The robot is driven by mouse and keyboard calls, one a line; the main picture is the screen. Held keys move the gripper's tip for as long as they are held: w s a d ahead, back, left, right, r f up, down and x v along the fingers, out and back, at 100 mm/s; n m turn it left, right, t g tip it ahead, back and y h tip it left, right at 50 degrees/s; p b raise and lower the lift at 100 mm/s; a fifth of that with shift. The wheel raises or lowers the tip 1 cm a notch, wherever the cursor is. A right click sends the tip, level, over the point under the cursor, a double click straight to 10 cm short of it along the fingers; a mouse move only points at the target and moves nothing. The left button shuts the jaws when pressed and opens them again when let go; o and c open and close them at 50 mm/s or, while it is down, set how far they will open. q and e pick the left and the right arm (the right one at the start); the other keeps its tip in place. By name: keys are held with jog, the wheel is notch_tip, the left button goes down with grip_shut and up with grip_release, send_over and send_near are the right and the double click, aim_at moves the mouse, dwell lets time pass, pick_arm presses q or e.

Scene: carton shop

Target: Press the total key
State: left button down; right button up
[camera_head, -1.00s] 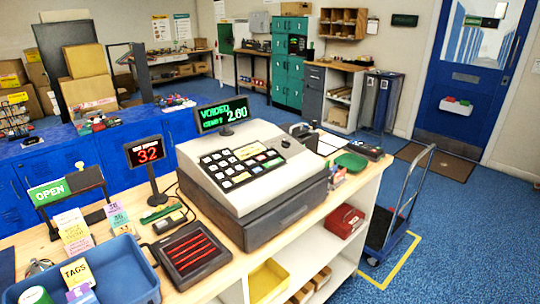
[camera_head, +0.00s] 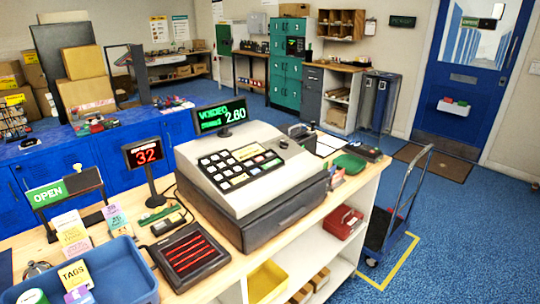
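The cash register (camera_head: 255,178) stands on the wooden counter, with a grey body and a drawer below that is shut. Its keypad (camera_head: 240,167) has rows of pale keys, with a few yellow and green ones; the key labels are too small to read. The green display (camera_head: 220,116) on top appears to read "VOIDED" and 2.60. Neither of my grippers is in view, and nothing covers the keypad.
A red "32" display (camera_head: 147,152) and a dark pad with red bars (camera_head: 188,256) stand left of the register. A blue tray (camera_head: 120,270) sits at the front left. A hand cart (camera_head: 390,225) stands on the floor at right.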

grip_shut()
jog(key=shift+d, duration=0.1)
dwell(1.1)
